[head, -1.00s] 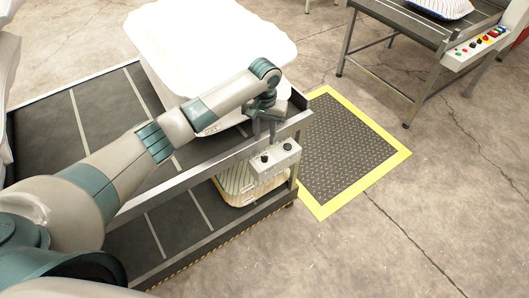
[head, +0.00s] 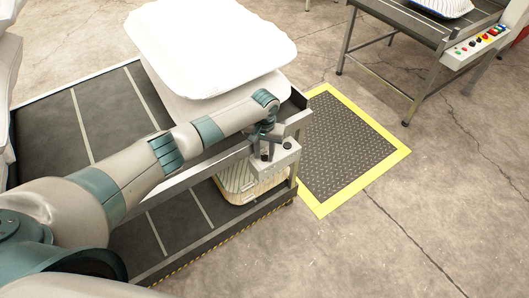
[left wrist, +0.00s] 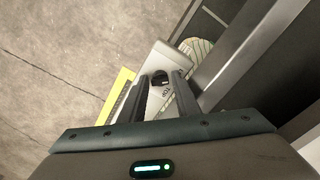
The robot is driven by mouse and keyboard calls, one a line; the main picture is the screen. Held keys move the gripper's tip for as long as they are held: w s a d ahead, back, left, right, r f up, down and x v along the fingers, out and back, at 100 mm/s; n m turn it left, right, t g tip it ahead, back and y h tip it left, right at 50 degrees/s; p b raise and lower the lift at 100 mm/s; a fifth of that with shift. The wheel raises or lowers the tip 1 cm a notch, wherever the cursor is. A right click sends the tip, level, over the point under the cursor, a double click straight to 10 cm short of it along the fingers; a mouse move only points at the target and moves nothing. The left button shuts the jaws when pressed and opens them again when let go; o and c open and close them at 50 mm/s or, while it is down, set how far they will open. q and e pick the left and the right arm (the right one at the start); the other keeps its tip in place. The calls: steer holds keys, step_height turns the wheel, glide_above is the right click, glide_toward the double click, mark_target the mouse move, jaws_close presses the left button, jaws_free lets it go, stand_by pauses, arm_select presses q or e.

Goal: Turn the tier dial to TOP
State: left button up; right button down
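The light grey control box (head: 287,163) is on the front rail of the rack, near its right end. It also shows in the left wrist view (left wrist: 166,58). A dark round dial (left wrist: 160,77) is on the box, with small lettering beside it too fine to read surely. My left gripper (head: 264,154) is right over the left part of the box, pointing down. In the left wrist view its two fingers (left wrist: 162,88) stand apart, with the dial showing between them. I cannot tell whether they touch it. My right gripper is not in view.
White pillows (head: 210,45) are stacked on the rack's upper tier (head: 55,130). A striped pillow (head: 240,185) lies on the lower tier, below the box. A yellow-edged floor mat (head: 345,150) is to the right. A table with a button panel (head: 475,45) stands far right.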

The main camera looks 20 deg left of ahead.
arm_select(q)
jaws_close()
steer(key=shift+m, duration=0.4)
steer(key=shift+r+m+p, duration=0.1)
steer(key=shift+m+p, duration=0.35)
steer(key=shift+m, duration=0.35)
steer(key=m, duration=0.3)
steer(key=shift+m+p, duration=0.3)
steer(key=m, duration=1)
